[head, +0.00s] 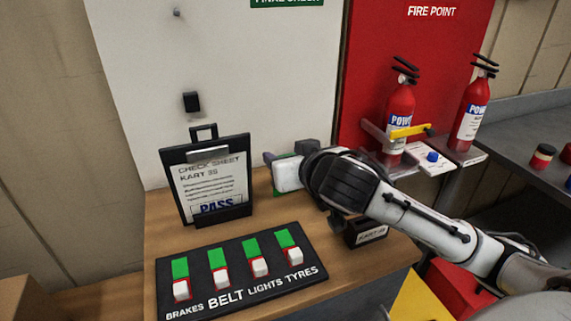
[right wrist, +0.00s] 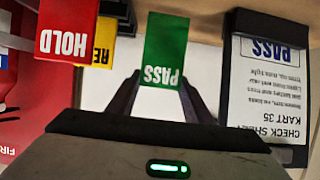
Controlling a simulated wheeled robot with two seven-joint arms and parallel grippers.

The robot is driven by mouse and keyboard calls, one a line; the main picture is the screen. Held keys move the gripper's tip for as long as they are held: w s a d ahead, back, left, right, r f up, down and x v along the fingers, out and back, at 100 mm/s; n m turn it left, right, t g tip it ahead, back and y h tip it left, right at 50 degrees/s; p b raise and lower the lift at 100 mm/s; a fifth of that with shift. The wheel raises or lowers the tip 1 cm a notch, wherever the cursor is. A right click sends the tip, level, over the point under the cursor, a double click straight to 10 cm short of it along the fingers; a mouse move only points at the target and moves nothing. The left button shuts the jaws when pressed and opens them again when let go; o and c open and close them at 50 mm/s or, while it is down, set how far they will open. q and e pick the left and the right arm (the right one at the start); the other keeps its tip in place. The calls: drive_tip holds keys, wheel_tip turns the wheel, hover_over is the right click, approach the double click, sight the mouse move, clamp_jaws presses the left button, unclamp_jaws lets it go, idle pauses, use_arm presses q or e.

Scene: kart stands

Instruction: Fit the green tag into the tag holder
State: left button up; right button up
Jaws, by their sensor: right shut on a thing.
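The green tag (right wrist: 163,50), lettered PASS, is held upright between the two fingers of my right gripper (right wrist: 160,95). In the head view my right gripper (head: 286,162) is above the back of the wooden desk, right of the clipboard, and only slivers of green show around it. A black block labelled KART 35 (head: 370,236) on the desk, partly hidden by my right arm, may be the tag holder; I cannot see its slot. My left gripper is not in view.
A clipboard check sheet (head: 212,178) stands on the desk (head: 165,225). A black switch panel (head: 235,275) lies in front. Red HOLD (right wrist: 68,28) and yellow (right wrist: 100,42) tags are close beside the green one in the wrist view. Fire extinguishers (head: 398,115) stand at right.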

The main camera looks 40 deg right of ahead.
drive_tip(key=shift+f, duration=0.7)
drive_tip(key=shift+f, duration=0.15)
drive_tip(key=o, duration=1)
